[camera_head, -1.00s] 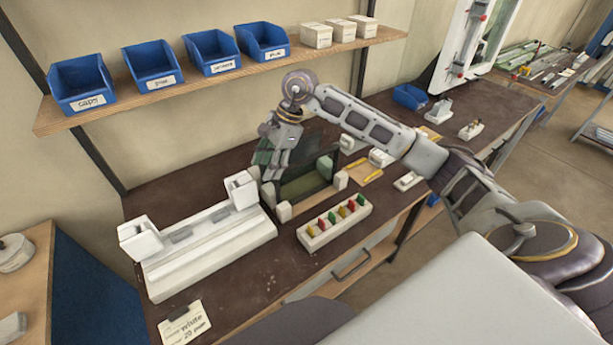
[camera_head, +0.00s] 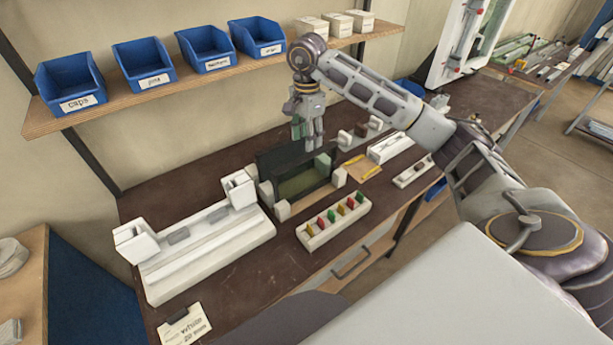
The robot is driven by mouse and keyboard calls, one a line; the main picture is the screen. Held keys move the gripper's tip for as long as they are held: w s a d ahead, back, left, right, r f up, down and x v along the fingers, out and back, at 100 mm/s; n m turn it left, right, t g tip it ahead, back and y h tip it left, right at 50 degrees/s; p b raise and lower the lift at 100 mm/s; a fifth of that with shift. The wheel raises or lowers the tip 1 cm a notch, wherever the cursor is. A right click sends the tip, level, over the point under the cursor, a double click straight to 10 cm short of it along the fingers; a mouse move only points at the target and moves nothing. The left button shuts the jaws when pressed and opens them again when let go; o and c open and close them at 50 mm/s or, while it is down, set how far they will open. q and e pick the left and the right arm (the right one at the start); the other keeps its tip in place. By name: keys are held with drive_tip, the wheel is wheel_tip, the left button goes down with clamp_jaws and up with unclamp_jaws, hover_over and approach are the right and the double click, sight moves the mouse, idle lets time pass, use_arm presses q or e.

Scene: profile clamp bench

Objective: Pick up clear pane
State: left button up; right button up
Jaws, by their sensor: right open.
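A dark, upright rack or case (camera_head: 292,178) stands on the bench, with an olive-green panel showing at its front. A pale green piece (camera_head: 323,164) shows at its right end. I cannot tell for sure which of these is the clear pane. My right gripper (camera_head: 310,143) points down above the back right of the rack, its fingers apart. A green patch (camera_head: 298,127) shows beside its fingers; I cannot tell whether it is part of the gripper. My left gripper is out of view.
A white clamp fixture (camera_head: 208,250) stands left of the rack. A white block with several coloured pieces (camera_head: 333,222) lies in front. Blue bins (camera_head: 206,50) and white boxes line the shelf (camera_head: 180,88) above. White fixtures (camera_head: 390,148) stand to the right.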

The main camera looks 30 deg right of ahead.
sight(307, 156)
drive_tip(key=shift+f+p, duration=0.5)
drive_tip(key=shift+f, duration=3.7)
drive_tip(key=shift+f+p, duration=0.55)
drive_tip(key=shift+f, duration=0.6)
drive_tip(key=shift+f+p, duration=0.3)
drive_tip(key=shift+f, duration=1.15)
drive_tip(key=shift+w+r, duration=0.1)
clamp_jaws()
